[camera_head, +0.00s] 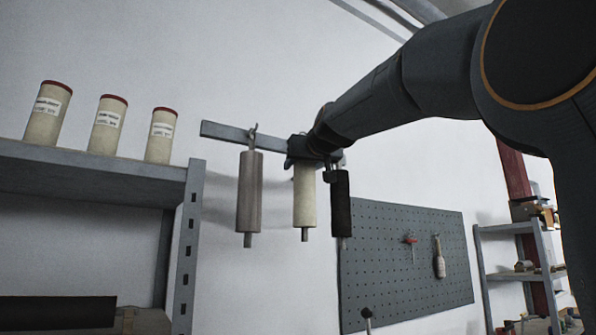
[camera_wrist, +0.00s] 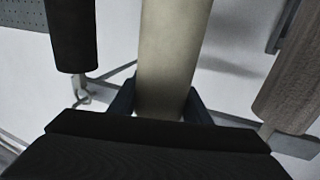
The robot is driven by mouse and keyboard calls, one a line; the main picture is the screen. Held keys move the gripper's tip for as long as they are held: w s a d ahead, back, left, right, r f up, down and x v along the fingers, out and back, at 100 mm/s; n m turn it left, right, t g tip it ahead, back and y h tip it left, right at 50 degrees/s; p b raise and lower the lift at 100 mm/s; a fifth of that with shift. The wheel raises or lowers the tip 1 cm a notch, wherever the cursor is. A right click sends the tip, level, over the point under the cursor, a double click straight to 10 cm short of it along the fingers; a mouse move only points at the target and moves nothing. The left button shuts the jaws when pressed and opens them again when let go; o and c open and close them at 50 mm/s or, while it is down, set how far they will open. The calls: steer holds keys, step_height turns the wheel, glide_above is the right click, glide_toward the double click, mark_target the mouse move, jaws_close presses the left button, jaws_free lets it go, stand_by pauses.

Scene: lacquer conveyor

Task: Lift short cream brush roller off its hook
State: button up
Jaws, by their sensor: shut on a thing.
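The short cream brush roller (camera_head: 304,197) hangs upright between two other rollers, below the wall rail (camera_head: 224,132). My gripper (camera_head: 303,163) is at its top end, and the arm reaches in from the right. In the wrist view the cream roller (camera_wrist: 172,55) runs between the two dark fingers of my gripper (camera_wrist: 160,105), which are shut on it. Its hook is hidden behind my gripper, so I cannot tell whether the roller still rests on it.
A grey-brown roller (camera_head: 249,192) hangs close on the left and a black roller (camera_head: 341,203) close on the right. A shelf (camera_head: 90,176) with cream canisters (camera_head: 106,125) stands at left. A pegboard (camera_head: 405,262) is at lower right. Open space lies below the rollers.

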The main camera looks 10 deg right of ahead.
steer(key=shift+s+d+b, duration=0.3)
steer(key=shift+s+b, duration=0.35)
steer(key=shift+s, duration=0.25)
steer(key=shift+s+d+b, duration=0.25)
steer(key=shift+s+b, duration=0.35)
steer(key=shift+s, duration=0.3)
steer(key=shift+s+d+b, duration=0.3)
steer(key=shift+s+b, duration=0.35)
steer(key=shift+s, duration=0.25)
steer(key=shift+r, duration=0.1)
